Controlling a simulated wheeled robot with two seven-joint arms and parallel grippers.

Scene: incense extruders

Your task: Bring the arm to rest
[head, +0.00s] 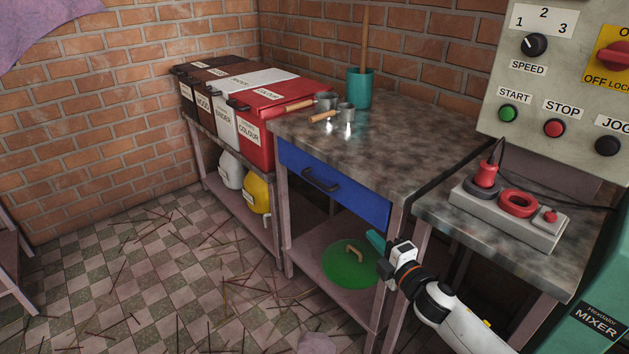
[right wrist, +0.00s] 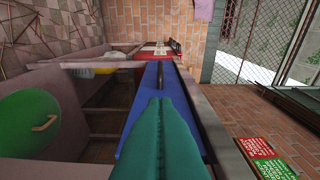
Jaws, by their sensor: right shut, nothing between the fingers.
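My right gripper (head: 376,241) has teal fingers and is in the head view, at the lower middle right. It is in front of the workbench (head: 405,140), near its right front leg and below the tabletop. In the right wrist view its teal fingers (right wrist: 160,105) lie together with nothing between them. Beyond them the blue drawer (right wrist: 150,85) with its dark handle runs away from the camera. The drawer (head: 333,186) looks shut in the head view. My left gripper is in neither view.
On the bench stand metal scoops (head: 346,112) and a teal pot (head: 360,88). Labelled bins (head: 265,135) are at the left. A green lid (head: 350,264) lies on the lower shelf. A power strip (head: 508,213) and control panel (head: 560,85) are at the right. The floor is strewn with thin sticks.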

